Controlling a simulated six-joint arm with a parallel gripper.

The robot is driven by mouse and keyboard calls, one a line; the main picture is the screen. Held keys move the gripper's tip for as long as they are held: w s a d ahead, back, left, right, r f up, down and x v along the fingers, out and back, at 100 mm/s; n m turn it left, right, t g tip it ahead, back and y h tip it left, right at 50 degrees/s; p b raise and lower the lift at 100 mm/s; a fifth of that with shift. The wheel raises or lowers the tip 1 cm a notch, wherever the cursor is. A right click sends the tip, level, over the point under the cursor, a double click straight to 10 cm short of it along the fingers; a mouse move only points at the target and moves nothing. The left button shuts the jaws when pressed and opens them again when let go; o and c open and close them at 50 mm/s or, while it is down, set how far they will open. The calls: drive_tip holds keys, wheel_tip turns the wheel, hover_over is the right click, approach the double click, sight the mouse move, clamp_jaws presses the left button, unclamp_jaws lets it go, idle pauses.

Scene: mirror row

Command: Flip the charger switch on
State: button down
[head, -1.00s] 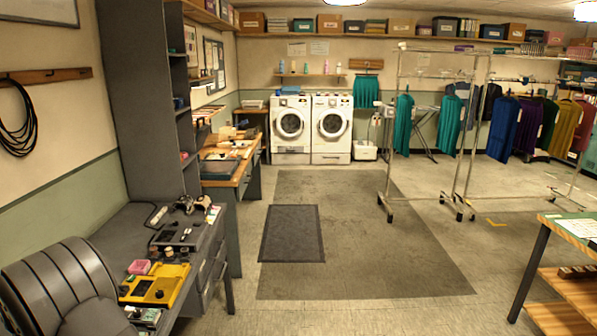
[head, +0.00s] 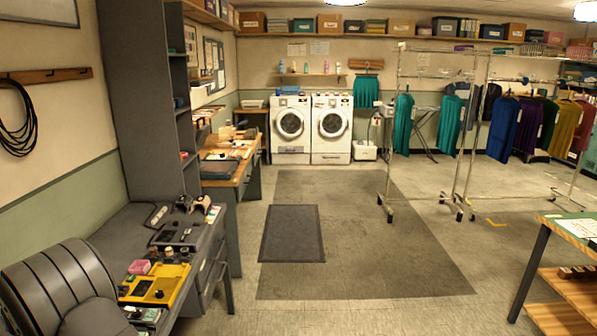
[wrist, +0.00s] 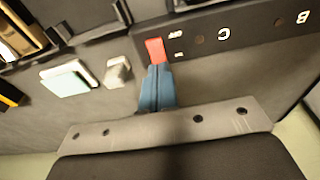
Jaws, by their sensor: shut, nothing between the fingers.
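In the wrist view, a small red-orange switch (wrist: 155,50) stands out from a dark grey panel (wrist: 245,35) marked with the letters C and B. The switch is too small to make out in the head view, and I cannot pick out my fingertips there.
In the wrist view, a grey knob-like block (wrist: 118,71) and a pale green-white square piece (wrist: 67,81) lie left of the switch. The floor mat (head: 292,233) is clear.

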drive_tip(key=shift+f, duration=0.5)
drive_tip(key=shift+r, duration=3.5)
drive_tip(key=shift+f, duration=3.55)
drive_tip(key=shift+r, duration=0.1)
drive_tip(key=shift+r, duration=0.1)
